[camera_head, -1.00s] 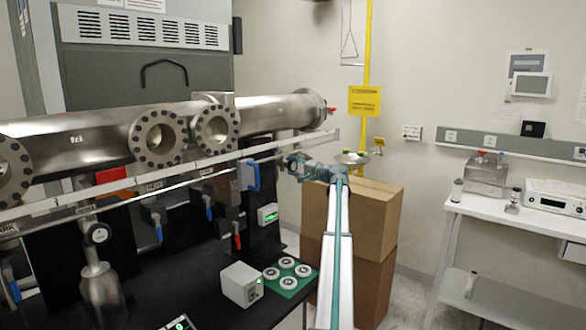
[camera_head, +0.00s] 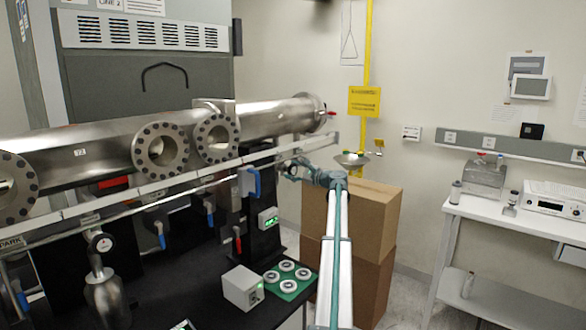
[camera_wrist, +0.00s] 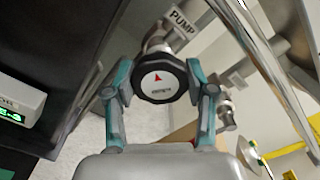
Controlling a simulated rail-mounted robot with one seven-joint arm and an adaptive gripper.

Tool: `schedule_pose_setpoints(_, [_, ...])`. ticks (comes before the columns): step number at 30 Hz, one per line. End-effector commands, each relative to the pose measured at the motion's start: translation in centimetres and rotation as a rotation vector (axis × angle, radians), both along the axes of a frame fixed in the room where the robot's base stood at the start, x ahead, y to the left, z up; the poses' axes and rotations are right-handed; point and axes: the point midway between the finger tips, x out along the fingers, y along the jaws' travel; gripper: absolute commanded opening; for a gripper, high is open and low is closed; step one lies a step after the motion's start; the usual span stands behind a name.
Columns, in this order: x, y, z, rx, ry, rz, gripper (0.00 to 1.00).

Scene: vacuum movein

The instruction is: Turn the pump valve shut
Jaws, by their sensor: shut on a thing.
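The pump valve shows in the wrist view as a round knob (camera_wrist: 160,80) with a black rim, a pale face and a red arrow pointing up in the picture. A "PUMP" label (camera_wrist: 183,20) sits just beyond it. My gripper (camera_wrist: 160,92) is shut on the knob, with one teal finger on each side of its rim. In the head view my gripper (camera_head: 291,170) is small and reaches to the near side of the pipe assembly, right of a blue handle (camera_head: 250,182). The knob cannot be made out there.
A large steel pipe (camera_head: 90,152) with flanges and a long pale rail (camera_head: 130,190) run left of my arm. Cardboard boxes (camera_head: 372,215) stand behind my arm. A white table (camera_head: 510,225) is at right.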

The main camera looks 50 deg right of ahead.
Motion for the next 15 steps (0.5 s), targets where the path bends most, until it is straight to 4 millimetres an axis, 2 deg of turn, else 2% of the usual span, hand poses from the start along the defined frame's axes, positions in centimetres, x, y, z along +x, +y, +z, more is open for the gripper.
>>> schedule_pose_setpoints(15, [-0.04, -0.02, 0.37, 0.491, -0.013, -0.001, 0.2])
